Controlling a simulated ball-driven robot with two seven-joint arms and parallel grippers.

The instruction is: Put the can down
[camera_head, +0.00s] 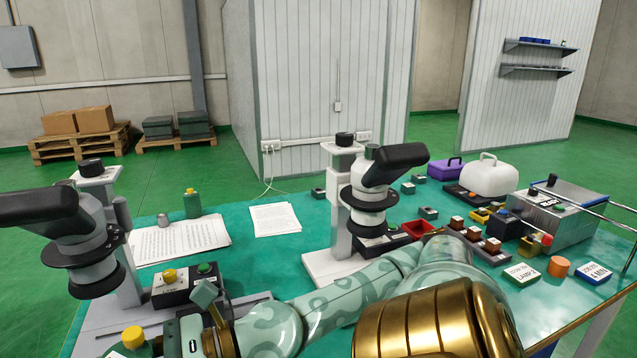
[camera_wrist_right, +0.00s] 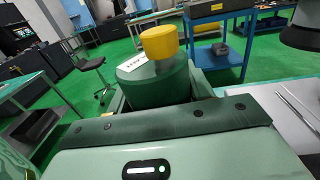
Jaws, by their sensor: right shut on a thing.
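The can, dark green with a yellow cap and a white label, is between my right gripper's fingers in the right wrist view (camera_wrist_right: 150,85). In the head view its top (camera_head: 133,341) shows at the lower left, by the left microscope's grey base. My right gripper (camera_wrist_right: 157,97) is shut on the can; its arm reaches in from the right across the table front. The can's lower part is hidden, and I cannot tell whether it touches anything. My left gripper is not in view.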

